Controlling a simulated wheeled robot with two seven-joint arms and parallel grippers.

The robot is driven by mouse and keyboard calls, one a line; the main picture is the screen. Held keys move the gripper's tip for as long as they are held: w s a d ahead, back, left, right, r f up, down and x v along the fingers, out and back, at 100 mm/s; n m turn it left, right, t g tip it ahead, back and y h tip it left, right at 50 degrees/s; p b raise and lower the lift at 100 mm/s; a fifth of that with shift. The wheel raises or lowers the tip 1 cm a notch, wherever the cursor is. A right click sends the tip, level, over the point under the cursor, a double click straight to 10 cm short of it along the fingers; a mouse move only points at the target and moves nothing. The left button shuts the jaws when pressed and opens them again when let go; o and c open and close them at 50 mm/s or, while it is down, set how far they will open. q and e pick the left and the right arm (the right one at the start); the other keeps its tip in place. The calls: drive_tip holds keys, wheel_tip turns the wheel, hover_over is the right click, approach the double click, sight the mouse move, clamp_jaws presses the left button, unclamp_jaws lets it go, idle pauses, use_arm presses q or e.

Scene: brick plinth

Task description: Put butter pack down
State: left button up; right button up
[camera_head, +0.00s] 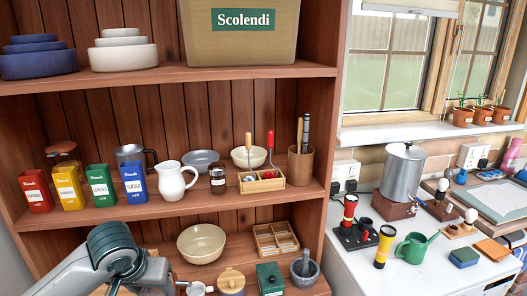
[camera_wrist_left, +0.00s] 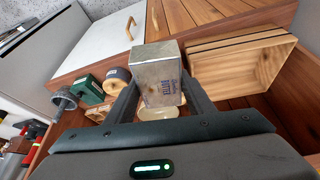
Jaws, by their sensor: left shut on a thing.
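The butter pack (camera_wrist_left: 155,60), a silvery box with blue lettering, shows in the left wrist view. My left gripper (camera_wrist_left: 160,92) is shut on it, with one dark finger on each side. The pack sits up between the fingers; whether its far end touches anything is hidden. In the head view my left arm comes in at the bottom left, in front of the lower shelf, and the fingertips and pack cannot be made out there. My right gripper is in neither view.
A wooden box (camera_wrist_left: 282,85) lies right of the pack in the wrist view. A green tin (camera_head: 270,278), a mortar (camera_head: 305,272), a wooden tray (camera_head: 265,249) and a cream bowl (camera_head: 201,243) crowd the lower shelf. The upper shelves are also full.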

use_arm(q)
drive_tip(key=d+r, duration=0.5)
drive_tip(key=d, duration=0.1)
drive_tip(key=shift+s+m, duration=0.3)
drive_tip(key=shift+s, duration=0.1)
idle(1.1)
drive_tip(key=s+f, duration=0.3)
drive_tip(key=f, duration=1)
drive_tip(key=shift+s+f, duration=0.35)
drive_tip(key=shift+f, duration=0.05)
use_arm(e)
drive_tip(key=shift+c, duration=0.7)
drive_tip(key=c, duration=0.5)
use_arm(q)
drive_tip(key=shift+d, duration=0.1)
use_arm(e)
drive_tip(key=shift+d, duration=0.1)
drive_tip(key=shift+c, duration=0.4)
